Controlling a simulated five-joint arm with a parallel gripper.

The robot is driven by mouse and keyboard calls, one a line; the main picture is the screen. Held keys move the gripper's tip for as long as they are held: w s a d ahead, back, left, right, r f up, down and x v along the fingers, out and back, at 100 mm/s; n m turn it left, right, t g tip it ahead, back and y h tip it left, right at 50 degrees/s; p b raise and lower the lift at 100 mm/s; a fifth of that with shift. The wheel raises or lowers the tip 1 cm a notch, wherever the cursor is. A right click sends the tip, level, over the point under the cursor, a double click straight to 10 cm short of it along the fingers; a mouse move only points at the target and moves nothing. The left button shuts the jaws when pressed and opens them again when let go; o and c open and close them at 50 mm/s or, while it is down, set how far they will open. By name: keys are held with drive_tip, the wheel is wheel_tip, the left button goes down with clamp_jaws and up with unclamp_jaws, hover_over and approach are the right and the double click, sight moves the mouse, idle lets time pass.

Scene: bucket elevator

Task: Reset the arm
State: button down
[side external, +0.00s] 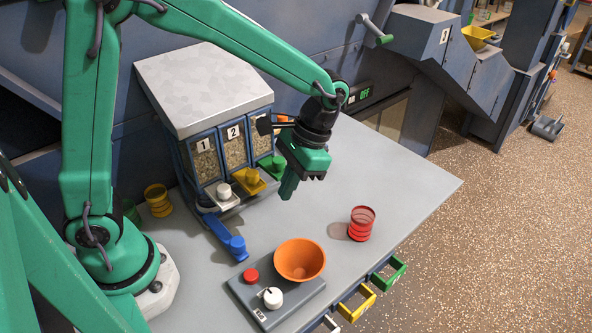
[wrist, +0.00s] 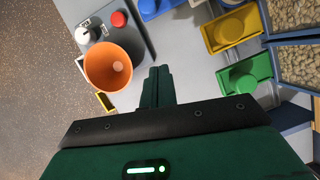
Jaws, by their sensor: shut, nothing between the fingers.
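My green arm reaches over the grey table from the left in the side external view. My gripper (side external: 288,188) hangs above the table, fingers pointing down, shut and empty. In the wrist view the fingers of my gripper (wrist: 161,72) are together with nothing between them. It is in the air to the right of the numbered dispenser (side external: 204,110) and above and behind the orange bowl (side external: 300,262). The orange bowl also shows in the wrist view (wrist: 108,66), left of the fingers.
The bowl sits on a grey base (side external: 258,304) with a red button (side external: 251,276) and a white knob (side external: 272,298). A red cup (side external: 361,223) stands to the right. A yellow cup (side external: 158,200) stands at left. The table's right part (side external: 410,185) is clear.

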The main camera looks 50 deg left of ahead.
idle(0.3)
drive_tip(key=s+a+r+n+t+h, duration=0.1)
drive_tip(key=s+a+r+n+t, duration=0.1)
drive_tip(key=s+a+r+t, duration=0.7)
drive_tip(key=shift+s+a+r+n+t, duration=0.25)
drive_tip(key=shift+a+r+t, duration=0.2)
drive_tip(key=shift+r, duration=0.65)
